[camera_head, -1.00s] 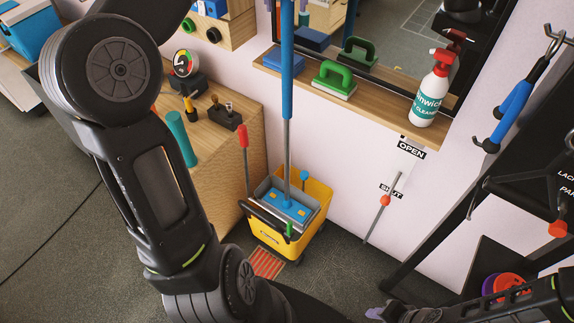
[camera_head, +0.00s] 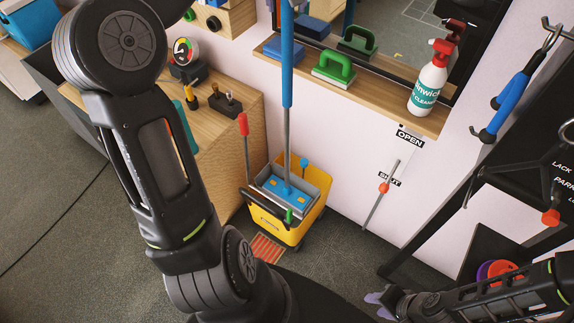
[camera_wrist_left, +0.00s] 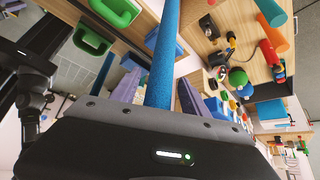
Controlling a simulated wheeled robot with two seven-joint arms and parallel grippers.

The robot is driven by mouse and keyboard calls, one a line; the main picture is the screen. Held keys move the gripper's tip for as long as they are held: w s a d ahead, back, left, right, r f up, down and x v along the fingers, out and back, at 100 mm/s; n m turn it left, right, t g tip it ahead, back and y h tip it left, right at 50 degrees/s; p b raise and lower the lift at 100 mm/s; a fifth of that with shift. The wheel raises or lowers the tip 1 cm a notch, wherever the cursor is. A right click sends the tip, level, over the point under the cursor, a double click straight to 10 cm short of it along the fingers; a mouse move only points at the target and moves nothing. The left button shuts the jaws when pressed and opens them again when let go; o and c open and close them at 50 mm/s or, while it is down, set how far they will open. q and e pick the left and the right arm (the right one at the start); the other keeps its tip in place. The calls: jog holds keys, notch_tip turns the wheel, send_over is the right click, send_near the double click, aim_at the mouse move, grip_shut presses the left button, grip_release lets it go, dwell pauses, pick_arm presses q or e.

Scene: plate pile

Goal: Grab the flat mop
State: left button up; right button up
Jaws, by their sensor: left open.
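The flat mop has a long blue-and-grey handle (camera_head: 287,70) that rises past the top of the head view. Its blue flat head (camera_head: 285,188) sits in the yellow bucket (camera_head: 300,226). In the left wrist view, the blue handle (camera_wrist_left: 162,55) runs between the lavender fingers of my left gripper (camera_wrist_left: 157,92). That gripper is open, with a finger on each side of the handle; contact cannot be made out. It lies outside the head view. My right gripper (camera_head: 379,304) is low in the head view, its lavender fingertips apart and empty, away from the mop.
A wall shelf (camera_head: 390,100) behind the handle holds a spray bottle (camera_head: 428,88), a green-handled brush (camera_head: 334,72) and a blue block. A wooden cabinet (camera_head: 228,150) stands left of the bucket. A rack with hanging tools (camera_head: 510,105) is at right.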

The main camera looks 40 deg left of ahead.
pick_arm(q)
jog(key=shift+c, duration=0.4)
grip_shut()
dwell(0.8)
jog(key=shift+r, duration=0.1)
